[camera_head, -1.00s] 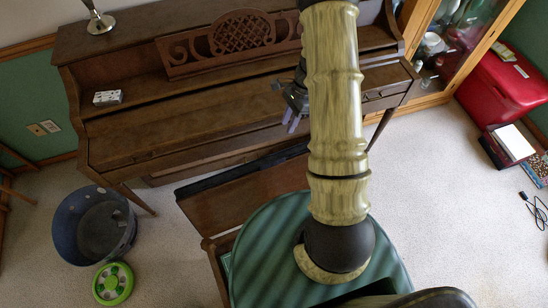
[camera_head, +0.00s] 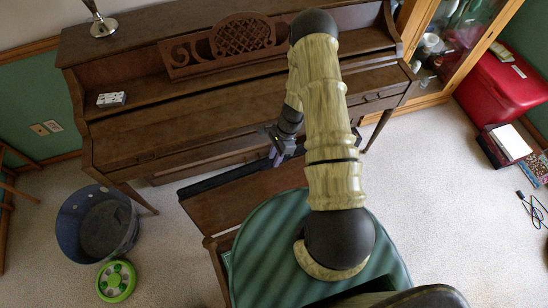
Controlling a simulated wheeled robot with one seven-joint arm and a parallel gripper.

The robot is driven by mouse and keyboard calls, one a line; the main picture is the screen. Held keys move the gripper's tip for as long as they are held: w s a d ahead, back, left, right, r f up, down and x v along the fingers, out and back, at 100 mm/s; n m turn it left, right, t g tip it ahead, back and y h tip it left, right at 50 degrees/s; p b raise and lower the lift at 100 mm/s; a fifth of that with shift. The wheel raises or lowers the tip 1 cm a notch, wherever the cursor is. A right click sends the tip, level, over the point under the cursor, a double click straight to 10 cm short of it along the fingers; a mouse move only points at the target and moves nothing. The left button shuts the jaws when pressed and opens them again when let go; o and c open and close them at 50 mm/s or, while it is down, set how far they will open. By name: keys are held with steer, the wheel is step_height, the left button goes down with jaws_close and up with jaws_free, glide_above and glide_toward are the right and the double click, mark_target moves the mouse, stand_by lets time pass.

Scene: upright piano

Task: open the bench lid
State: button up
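The brown wooden piano bench lid (camera_head: 240,200) is in the middle of the head view, in front of the piano. It appears raised, with a broad brown face towards me and a dark strip along its far edge. Below it, a narrow part of the bench body (camera_head: 217,257) shows on the left; my arm and a green striped round surface hide the rest. My gripper (camera_head: 275,157) is over the lid's far edge, partly behind my arm. Its fingers are small and dark here, so their opening and any contact with the lid are unclear.
The upright piano (camera_head: 150,128) stands just behind the bench. A blue-grey bin (camera_head: 68,225) and a green round toy (camera_head: 116,281) are on the floor at left. A red box (camera_head: 500,85) and a glass cabinet (camera_head: 445,50) are at right. Carpet right of the bench is clear.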

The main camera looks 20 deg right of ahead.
steer(key=shift+x, duration=0.85)
jaws_close()
